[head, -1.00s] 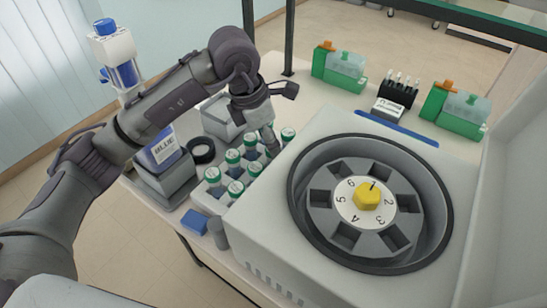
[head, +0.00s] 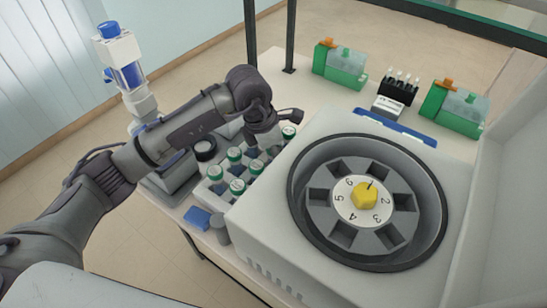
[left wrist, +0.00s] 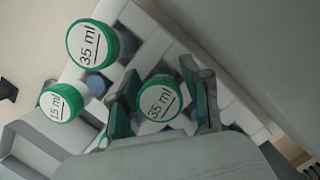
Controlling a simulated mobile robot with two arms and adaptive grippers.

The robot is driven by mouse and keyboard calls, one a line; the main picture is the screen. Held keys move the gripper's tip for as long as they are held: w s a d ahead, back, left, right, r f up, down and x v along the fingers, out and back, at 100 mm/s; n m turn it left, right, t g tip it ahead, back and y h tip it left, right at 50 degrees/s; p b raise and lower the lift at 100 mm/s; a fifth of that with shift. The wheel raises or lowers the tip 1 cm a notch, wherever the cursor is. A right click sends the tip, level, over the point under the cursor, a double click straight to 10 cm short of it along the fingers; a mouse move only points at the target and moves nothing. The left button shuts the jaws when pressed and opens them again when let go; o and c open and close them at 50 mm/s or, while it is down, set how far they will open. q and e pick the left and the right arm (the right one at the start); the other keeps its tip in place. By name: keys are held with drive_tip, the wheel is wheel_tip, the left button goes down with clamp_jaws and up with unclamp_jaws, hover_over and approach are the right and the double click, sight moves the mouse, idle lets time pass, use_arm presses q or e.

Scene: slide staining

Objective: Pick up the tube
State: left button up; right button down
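Several tubes with green-and-white caps stand in a white rack (head: 203,191) beside the centrifuge; one is the front tube (head: 237,186). My left gripper (head: 270,150) is down among the tubes at the rack's far end, and its fingertips are largely hidden in the head view. In the left wrist view, the left gripper (left wrist: 165,95) is open, with one finger on each side of a tube capped "35 ml" (left wrist: 160,98). Small gaps seem to show beside the cap. Another "35 ml" tube (left wrist: 88,44) and a "15 ml" tube (left wrist: 61,103) stand nearby. My right gripper is not in view.
The open centrifuge (head: 300,120) with a numbered rotor and yellow knob (head: 365,195) stands close to the rack's right. A blue block (head: 197,218) lies at the table's front edge. Green containers (head: 340,66) and a black rack (head: 398,88) stand at the back.

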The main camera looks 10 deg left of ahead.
use_arm(q)
clamp_jaws()
